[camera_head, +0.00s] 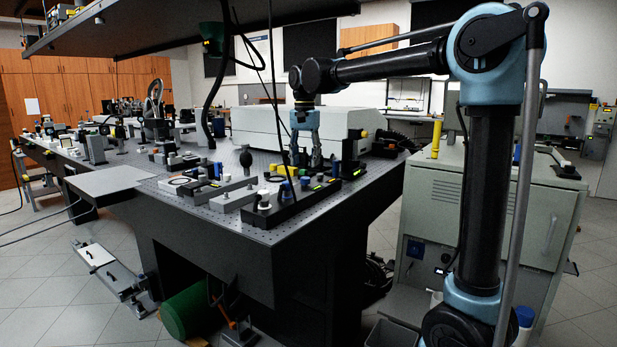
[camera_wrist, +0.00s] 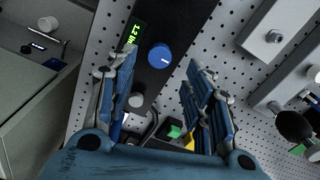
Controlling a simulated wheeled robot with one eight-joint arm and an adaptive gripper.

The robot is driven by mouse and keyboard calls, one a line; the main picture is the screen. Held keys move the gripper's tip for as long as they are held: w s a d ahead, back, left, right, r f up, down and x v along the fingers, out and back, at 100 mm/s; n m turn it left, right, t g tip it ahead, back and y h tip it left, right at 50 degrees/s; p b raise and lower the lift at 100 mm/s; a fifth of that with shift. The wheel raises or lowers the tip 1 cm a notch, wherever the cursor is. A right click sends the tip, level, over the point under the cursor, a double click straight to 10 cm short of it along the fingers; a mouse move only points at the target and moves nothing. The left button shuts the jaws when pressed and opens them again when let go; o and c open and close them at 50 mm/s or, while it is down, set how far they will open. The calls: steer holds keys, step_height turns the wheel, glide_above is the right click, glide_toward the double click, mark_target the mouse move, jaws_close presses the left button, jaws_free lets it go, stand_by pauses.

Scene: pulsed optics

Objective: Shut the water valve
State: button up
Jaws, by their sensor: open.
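A round blue knob (camera_wrist: 160,56) with a white mark sits on a black panel (camera_wrist: 172,22) in the wrist view. A lit display (camera_wrist: 132,33) beside it reads about 1.2 l/m. This looks like the water valve. A blue knob (camera_head: 304,182) also shows on a black block on the bench in the head view. My gripper (camera_wrist: 160,66) is open and empty, with one blue finger on each side of the knob's line. I cannot tell its height above the panel. In the head view my gripper (camera_head: 305,162) points down over the bench.
The perforated bench (camera_head: 300,222) carries several optics mounts and small knobs. A white housing (camera_head: 262,128) stands behind my gripper. A shelf (camera_head: 150,35) hangs above the bench's left part. A grey cabinet (camera_head: 490,200) stands right of the bench. A black knob (camera_wrist: 292,124) rises at right in the wrist view.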

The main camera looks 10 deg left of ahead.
mark_target(305, 178)
steer(key=shift+f, duration=2.9)
